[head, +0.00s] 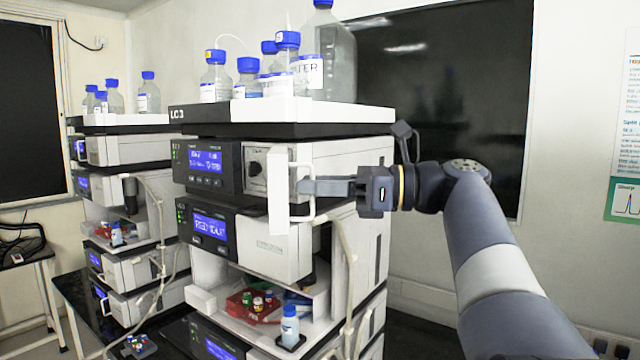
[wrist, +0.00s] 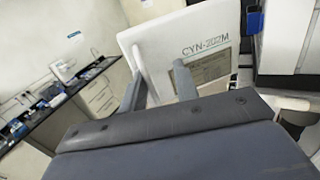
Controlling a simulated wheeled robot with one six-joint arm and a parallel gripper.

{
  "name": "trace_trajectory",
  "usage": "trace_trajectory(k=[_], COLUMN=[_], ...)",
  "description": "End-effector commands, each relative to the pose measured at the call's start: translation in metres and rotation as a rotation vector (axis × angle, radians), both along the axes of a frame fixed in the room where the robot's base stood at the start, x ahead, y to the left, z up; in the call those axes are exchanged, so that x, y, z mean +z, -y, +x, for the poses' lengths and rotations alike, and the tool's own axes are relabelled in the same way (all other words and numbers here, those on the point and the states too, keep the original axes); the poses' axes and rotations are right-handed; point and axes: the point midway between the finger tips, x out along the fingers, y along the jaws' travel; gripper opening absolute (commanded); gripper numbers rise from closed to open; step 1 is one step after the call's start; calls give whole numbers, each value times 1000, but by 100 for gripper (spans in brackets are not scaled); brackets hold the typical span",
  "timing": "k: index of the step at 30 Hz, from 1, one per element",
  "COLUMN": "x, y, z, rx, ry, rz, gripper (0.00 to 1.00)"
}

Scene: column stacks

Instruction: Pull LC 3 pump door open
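The LC 3 stack (head: 178,113) stands at the centre in the head view. Its pump door (head: 278,192), a white panel, stands swung out from the upper module, and the pump front with a dark knob (head: 255,168) shows beside it. The door's white loop handle (head: 313,176) is on the panel's right side. My gripper (head: 303,187) reaches the handle from the right. In the wrist view, the door panel (wrist: 190,35) with CYN lettering fills the space ahead. My gripper's two fingers (wrist: 160,80) are apart, with a white handle bar near the left finger; contact is unclear.
Blue-capped bottles (head: 326,50) stand on the stack's top tray (head: 370,115). A lower open bay holds a red vial tray (head: 250,305) and a small bottle (head: 290,328). Pale tubing (head: 347,260) hangs along the front. A second stack (head: 125,150) stands left.

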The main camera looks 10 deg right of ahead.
Motion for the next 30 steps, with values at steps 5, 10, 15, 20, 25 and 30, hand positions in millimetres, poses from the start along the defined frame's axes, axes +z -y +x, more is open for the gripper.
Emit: trace_trajectory(k=[5, 10, 15, 20, 25, 30], x=[-1, -1, -2, -3, -2, -1], y=[0, 2, 19, 48, 77, 95], z=[0, -1, -7, -18, -30, -37], rx=[0, 0, -3, -4, -4, -2], ry=[-1, -1, 1, 0, -1, 0], rz=[-1, -2, -1, -1, -2, -1], gripper=[28, 28, 28, 28, 28, 28])
